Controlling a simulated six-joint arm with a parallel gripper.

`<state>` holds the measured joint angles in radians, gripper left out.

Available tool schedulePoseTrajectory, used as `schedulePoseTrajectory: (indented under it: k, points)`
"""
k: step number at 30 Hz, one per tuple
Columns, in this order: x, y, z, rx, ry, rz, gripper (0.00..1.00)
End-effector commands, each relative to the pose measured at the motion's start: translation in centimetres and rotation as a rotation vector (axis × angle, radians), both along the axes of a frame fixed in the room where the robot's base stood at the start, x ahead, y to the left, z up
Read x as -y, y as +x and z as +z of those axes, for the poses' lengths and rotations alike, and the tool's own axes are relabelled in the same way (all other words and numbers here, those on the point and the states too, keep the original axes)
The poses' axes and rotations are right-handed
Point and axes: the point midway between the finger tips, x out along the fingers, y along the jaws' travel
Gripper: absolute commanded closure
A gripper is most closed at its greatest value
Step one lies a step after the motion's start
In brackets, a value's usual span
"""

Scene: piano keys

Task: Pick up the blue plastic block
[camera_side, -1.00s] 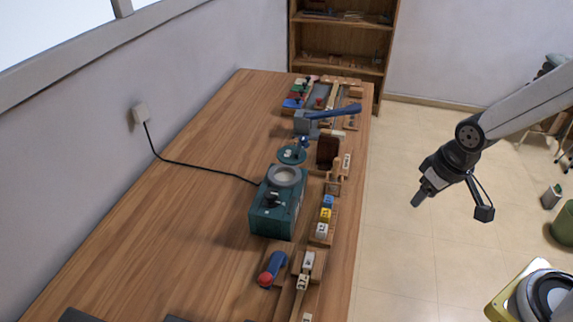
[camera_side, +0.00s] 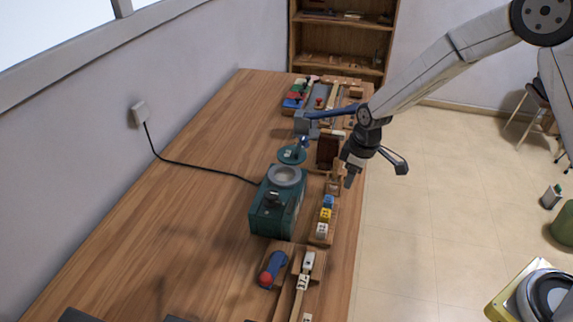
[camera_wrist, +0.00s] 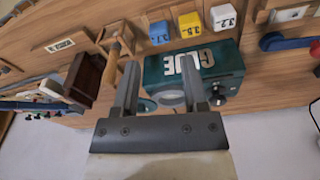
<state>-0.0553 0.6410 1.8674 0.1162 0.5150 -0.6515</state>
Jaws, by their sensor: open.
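A small blue block (camera_side: 328,201) with white lettering stands at the far end of a short row on a wooden holder, near the table's right edge. In the wrist view the blue block (camera_wrist: 160,33) is at the top centre, beyond my fingers. Yellow (camera_side: 325,214) and white (camera_side: 321,230) blocks stand beside it in the row. My gripper (camera_side: 349,182) hangs above the table edge, a little up and right of the blue block in the side view. In the wrist view my gripper (camera_wrist: 160,66) has its two fingers spread with nothing held between them.
A green box marked GLUE (camera_side: 262,213) stands left of the row, with a black cable to the wall. A dark brown block (camera_side: 327,149) and a blue lever (camera_side: 335,111) stand farther back. A red-knobbed lever (camera_side: 266,278) is nearer. The table's left side (camera_side: 170,215) is clear.

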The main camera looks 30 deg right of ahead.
Motion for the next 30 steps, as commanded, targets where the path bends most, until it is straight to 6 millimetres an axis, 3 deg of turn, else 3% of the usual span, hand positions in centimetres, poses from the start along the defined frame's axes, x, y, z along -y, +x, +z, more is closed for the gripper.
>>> schedulePoseTrajectory:
  k: [3, 9, 19, 30]
  points:
    - [-0.6, 1.8, -1.8, -0.011, 0.001, 0.077, 0.44]
    - [-1.3, 3.4, -3.6, -0.018, 0.004, 0.160, 0.44]
    - [-1.4, 3.7, -4.2, -0.019, 0.004, 0.179, 0.44]
    - [-1.7, 3.9, -6.5, -0.019, 0.003, 0.178, 0.44]
